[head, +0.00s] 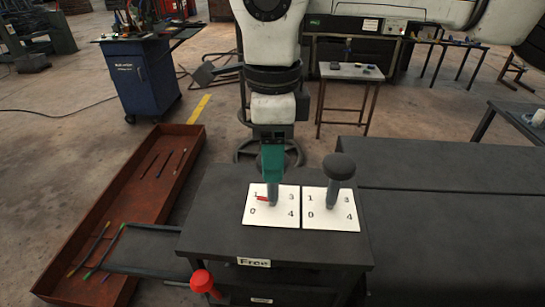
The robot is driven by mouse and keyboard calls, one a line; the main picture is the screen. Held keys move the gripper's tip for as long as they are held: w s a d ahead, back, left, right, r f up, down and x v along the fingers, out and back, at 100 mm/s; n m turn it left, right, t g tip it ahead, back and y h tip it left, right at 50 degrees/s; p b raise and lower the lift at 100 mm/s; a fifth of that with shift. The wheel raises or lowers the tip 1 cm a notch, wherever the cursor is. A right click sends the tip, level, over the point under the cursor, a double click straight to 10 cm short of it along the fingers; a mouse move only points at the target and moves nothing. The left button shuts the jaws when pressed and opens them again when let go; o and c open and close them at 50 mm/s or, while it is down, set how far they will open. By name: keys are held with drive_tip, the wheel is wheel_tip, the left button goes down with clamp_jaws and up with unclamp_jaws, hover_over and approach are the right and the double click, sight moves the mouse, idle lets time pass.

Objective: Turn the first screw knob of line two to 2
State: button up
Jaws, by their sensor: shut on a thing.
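Two white dial plates sit side by side on a dark box top. A small red pointer (262,198) at that knob points left, just below the 1.
A label (254,262) is on the box's front edge. A red knob (203,281) sticks out at the lower left. A rusty tray (75,278) with rods lies left. A dark bench (455,220) adjoins on the right. A blue cart (138,80) and small table (350,72) stand behind.

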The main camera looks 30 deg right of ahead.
drive_tip(key=m+b, duration=0.1)
drive_tip(key=m, duration=0.2)
drive_tip(key=shift+f+m, duration=0.1)
drive_tip(key=shift+m, duration=0.3)
drive_tip(key=m+b, duration=0.2)
drive_tip(key=m, duration=0.2)
drive_tip(key=m+b, duration=0.1)
drive_tip(key=m, duration=0.3)
drive_tip(key=shift+m+b, duration=0.85)
drive_tip(key=shift+m, duration=1.05)
drive_tip(key=o, duration=1)
drive_tip(key=shift+o, duration=0.2)
drive_tip(key=shift+r, duration=0.2)
